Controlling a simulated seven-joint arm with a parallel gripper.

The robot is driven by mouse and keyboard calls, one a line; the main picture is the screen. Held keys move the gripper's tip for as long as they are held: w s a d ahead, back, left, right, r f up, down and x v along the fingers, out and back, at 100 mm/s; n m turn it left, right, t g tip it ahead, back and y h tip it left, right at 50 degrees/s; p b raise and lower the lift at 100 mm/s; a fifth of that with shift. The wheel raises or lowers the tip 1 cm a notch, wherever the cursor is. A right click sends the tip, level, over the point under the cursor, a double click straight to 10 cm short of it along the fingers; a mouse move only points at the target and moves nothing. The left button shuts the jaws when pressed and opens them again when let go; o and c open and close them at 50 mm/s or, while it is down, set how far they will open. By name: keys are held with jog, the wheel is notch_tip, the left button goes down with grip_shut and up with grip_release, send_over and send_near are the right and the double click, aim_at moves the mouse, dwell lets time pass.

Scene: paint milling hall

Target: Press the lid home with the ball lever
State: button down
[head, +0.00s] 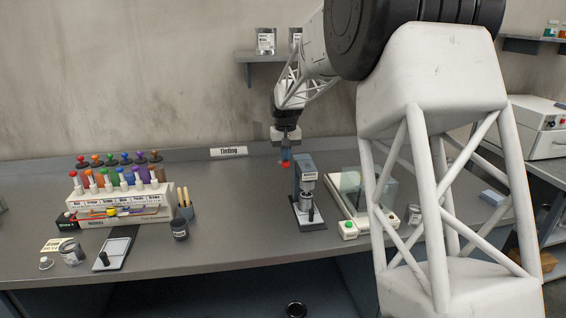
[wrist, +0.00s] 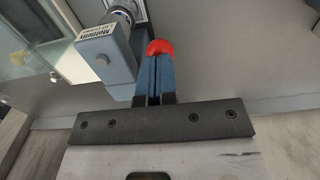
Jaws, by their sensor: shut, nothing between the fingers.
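The lid press (head: 305,180) is a blue-grey stand on the bench; its labelled head (wrist: 108,58) shows at the upper left of the wrist view. A metal tin (head: 306,201) stands under the head; how its lid sits is too small to tell. The lever's red ball (head: 284,165) is left of the press, and it also shows in the wrist view (wrist: 159,47). My gripper (head: 286,157) points down right above the ball, its blue fingers (wrist: 154,70) shut together and empty. Whether the fingertips touch the ball I cannot tell. The lever's arm is mostly hidden.
A glass-walled balance (head: 362,200) stands close right of the press, with a green button box (head: 348,230) in front. A rack of coloured tinting bottles (head: 118,190) and a dark pot (head: 180,229) are to the left. The bench between pot and press is clear.

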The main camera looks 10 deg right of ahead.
jog(key=shift+f, duration=2.85)
jog(key=shift+r, duration=4)
jog(key=shift+r, duration=0.1)
